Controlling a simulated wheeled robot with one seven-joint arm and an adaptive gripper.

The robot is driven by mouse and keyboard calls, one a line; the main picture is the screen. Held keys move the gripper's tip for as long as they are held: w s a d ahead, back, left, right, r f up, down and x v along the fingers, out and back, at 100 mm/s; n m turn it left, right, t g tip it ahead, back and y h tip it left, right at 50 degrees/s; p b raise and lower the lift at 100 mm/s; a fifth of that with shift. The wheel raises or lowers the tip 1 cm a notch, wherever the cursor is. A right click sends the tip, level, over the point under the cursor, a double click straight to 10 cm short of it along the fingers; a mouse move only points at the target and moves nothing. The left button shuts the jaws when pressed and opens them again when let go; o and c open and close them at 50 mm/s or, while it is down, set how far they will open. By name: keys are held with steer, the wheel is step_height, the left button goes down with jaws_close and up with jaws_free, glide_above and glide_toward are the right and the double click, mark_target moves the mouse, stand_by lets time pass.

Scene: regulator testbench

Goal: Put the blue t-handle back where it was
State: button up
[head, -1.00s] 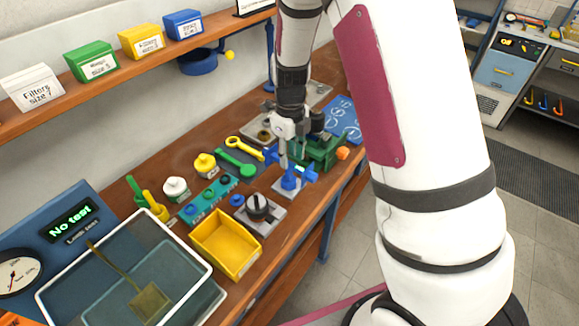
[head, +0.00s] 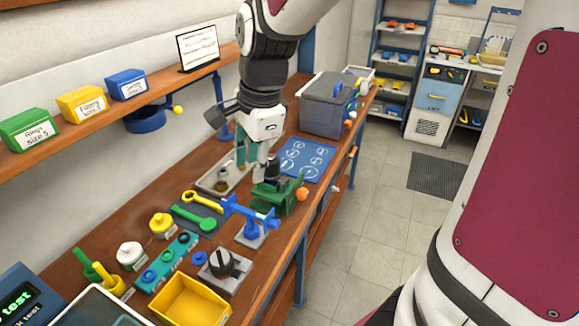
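A metal tray (head: 210,183), a green and a yellow wrench (head: 207,223), a blue marked mat (head: 306,160) and a grey bin (head: 322,113) crowd the bench. A yellow tray (head: 190,308) and black knob (head: 221,263) are in front. A shelf with boxes overhangs the left.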

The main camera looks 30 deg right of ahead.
steer(key=s+r+n+t, duration=0.1)
steer(key=s+r+n, duration=0.3)
steer(key=s+n, duration=0.3)
steer(key=s+r+n+t+h, duration=0.1)
steer(key=s+r+n+t, duration=0.1)
steer(key=s+n, duration=0.6)
steer(key=r+n, duration=0.1)
steer(key=n, duration=0.1)
steer(key=shift+s+d+r+n, duration=0.25)
steer(key=shift+r+n, duration=0.05)
steer(key=shift+r, duration=0.05)
stand_by(0.5)
